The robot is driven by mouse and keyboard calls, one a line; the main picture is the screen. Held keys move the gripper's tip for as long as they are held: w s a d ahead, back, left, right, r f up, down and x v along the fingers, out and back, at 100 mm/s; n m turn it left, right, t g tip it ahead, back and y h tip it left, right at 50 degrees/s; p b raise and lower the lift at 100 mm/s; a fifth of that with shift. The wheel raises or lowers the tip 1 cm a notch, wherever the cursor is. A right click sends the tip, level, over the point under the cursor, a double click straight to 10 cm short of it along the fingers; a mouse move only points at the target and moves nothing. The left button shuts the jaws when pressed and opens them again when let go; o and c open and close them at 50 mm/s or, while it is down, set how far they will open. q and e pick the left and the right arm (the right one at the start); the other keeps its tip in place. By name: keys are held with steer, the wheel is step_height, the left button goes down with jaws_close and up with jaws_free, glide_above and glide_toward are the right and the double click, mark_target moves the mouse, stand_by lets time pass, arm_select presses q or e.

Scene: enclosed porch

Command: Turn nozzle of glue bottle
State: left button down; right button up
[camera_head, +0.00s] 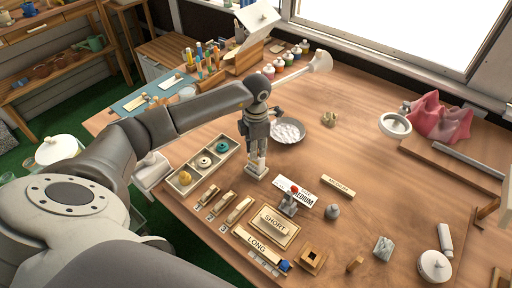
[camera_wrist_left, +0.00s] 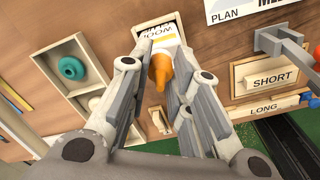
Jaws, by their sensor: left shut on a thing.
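The glue bottle (camera_head: 257,168) stands upright on the wooden table, a small white bottle with its top hidden under my left gripper (camera_head: 257,148). The exact contact at the fingertips is partly hidden. My right gripper is not in view.
A tray with three compartments (camera_head: 184,190) stands just left of the bottle, and a grey dish (camera_head: 302,138) sits behind it. A plan card (camera_head: 310,197) and wooden SHORT (camera_head: 263,231) and LONG (camera_head: 247,247) plates lie in front.

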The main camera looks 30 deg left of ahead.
arm_select(q)
steer(key=shift+m+b, duration=0.3)
steer(key=shift+b, duration=0.05)
steer(key=m+b, duration=0.2)
steer(key=shift+a+f+m+b, duration=0.1)
steer(key=shift+f+m+b, duration=0.1)
steer(key=shift+m+b, duration=0.15)
steer(key=m+b, duration=0.3)
steer(key=m, duration=0.1)
steer(key=shift+b, duration=0.4)
steer(key=m+b, duration=0.3)
steer(key=m, duration=0.2)
steer(key=shift+w+r+m, duration=0.1)
steer(key=shift+m, duration=0.25)
steer(key=m+b, duration=0.2)
steer(key=m, duration=0.2)
steer(key=shift+r, duration=0.1)
steer(key=c, duration=1.3)
jaws_free()
steer(key=shift+r, duration=0.15)
